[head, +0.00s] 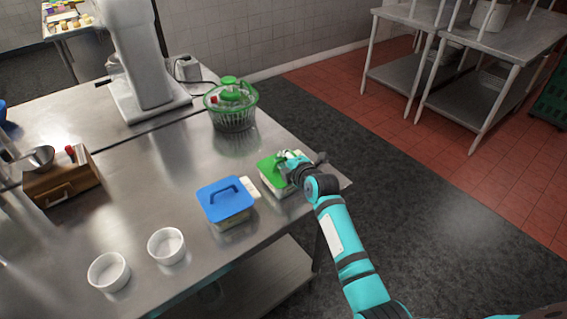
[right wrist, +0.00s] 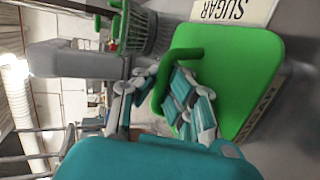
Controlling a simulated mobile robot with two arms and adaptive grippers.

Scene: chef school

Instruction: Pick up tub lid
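A green tub lid (head: 268,168) sits on a pale tub (head: 291,190) near the right edge of the steel table. It fills the right of the right wrist view (right wrist: 245,80), with its arched handle (right wrist: 182,55). My right gripper (head: 288,161) is at this handle. In the right wrist view, the fingers (right wrist: 163,78) lie on both sides of the handle and appear closed on it. The lid looks level on its tub. A blue-lidded tub (head: 226,198) stands to its left. My left gripper is not in view.
A label reading SUGAR (right wrist: 232,9) lies beside the green lid. A green salad spinner (head: 231,105) stands behind it. Two white ramekins (head: 167,245) (head: 109,271) and a wooden box (head: 62,180) are to the left. The table middle is bare.

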